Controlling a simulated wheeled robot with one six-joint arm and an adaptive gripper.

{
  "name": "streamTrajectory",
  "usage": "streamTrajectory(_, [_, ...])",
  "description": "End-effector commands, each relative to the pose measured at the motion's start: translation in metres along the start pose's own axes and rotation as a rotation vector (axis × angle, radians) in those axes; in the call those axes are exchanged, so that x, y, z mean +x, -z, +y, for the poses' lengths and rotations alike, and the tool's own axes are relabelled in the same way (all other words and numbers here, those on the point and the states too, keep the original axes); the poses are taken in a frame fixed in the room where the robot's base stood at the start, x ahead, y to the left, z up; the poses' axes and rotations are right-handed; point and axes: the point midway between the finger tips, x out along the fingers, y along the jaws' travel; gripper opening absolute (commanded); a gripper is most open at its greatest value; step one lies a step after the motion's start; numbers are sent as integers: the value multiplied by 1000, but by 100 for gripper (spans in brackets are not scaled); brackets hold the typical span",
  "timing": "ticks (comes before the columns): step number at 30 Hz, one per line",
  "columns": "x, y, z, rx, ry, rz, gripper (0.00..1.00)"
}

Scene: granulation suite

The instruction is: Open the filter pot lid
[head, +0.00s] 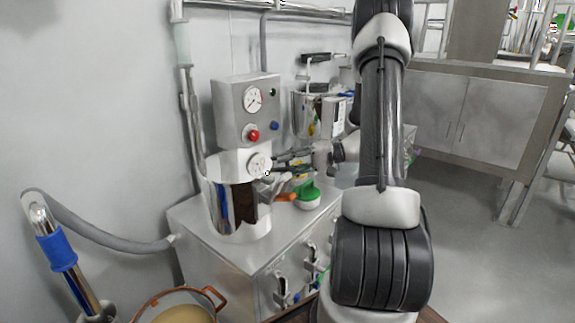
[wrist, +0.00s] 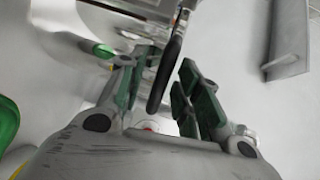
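The filter pot, a shiny steel cylinder (head: 222,205), stands on the steel cabinet in the head view. Its pale lid (head: 226,164) is on top, with a round gauge (head: 258,164) at its right. My gripper (head: 276,162) reaches in from the right beside the gauge, at lid height. In the wrist view my gripper (wrist: 168,65) has its two green-padded fingers apart. A dark, rounded handle (wrist: 169,65) runs lengthwise between them, with gaps visible on both sides. Whether this handle belongs to the lid I cannot tell.
A control box (head: 247,112) with a gauge and red button stands behind the pot. A green-topped container (head: 308,194) sits on the cabinet top (head: 262,243) at right. A second steel vessel (head: 305,112) is behind my gripper. A grey hose (head: 110,238) runs at left.

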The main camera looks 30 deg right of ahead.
Motion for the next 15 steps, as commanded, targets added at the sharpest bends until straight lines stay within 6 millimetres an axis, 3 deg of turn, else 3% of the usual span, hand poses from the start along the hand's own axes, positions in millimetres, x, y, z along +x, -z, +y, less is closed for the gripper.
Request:
streamTrajectory(2, [0,0,0,0,0,0,30])
streamTrajectory(7, [0,0,0,0,0,0,0])
streamTrajectory(15, [0,0,0,1,-2,-1,0])
